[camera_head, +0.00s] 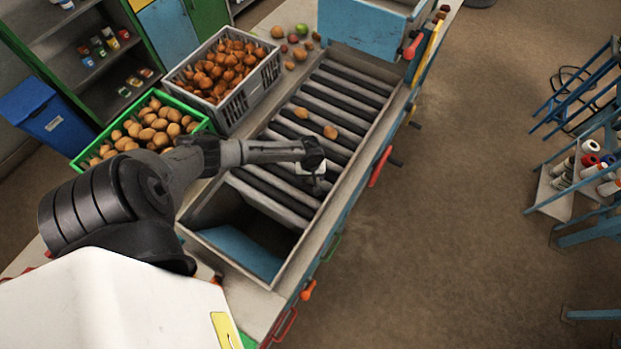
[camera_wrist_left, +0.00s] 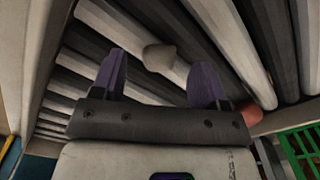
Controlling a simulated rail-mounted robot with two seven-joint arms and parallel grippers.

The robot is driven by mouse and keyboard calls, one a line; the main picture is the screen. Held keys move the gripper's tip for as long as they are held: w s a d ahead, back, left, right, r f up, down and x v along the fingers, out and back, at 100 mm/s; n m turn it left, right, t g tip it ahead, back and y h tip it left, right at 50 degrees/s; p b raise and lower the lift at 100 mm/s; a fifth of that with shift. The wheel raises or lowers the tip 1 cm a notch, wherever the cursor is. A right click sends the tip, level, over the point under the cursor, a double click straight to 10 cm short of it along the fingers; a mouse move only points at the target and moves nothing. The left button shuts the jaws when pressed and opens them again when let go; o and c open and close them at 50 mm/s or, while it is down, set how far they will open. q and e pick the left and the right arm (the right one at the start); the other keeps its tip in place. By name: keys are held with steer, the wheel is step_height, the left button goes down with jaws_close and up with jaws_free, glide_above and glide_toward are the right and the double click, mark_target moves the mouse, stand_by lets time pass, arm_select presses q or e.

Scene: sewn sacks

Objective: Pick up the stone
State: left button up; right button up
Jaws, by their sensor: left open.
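A pale grey, rounded stone (camera_wrist_left: 158,58) rests on the rollers in the left wrist view. It lies just ahead of my left gripper (camera_wrist_left: 158,82), between the lines of its two purple fingers. The fingers are spread apart with nothing between them. In the head view my left gripper (camera_head: 314,172) is over the near part of the roller conveyor (camera_head: 345,92). I cannot make out the stone there; the gripper seems to hide it. My right gripper is not in view.
Two brown potatoes (camera_head: 330,132) lie on the rollers beyond the gripper. A grey crate of onions (camera_head: 262,88) and a green crate of potatoes (camera_head: 197,118) stand left of the conveyor. An open bin (camera_head: 238,250) is at the conveyor's near end. A reddish object (camera_wrist_left: 249,111) shows beside the right finger.

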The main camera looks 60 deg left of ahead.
arm_select(q)
steer(key=shift+f, duration=1.15)
steer(key=c, duration=1)
steer(key=shift+r, duration=0.1)
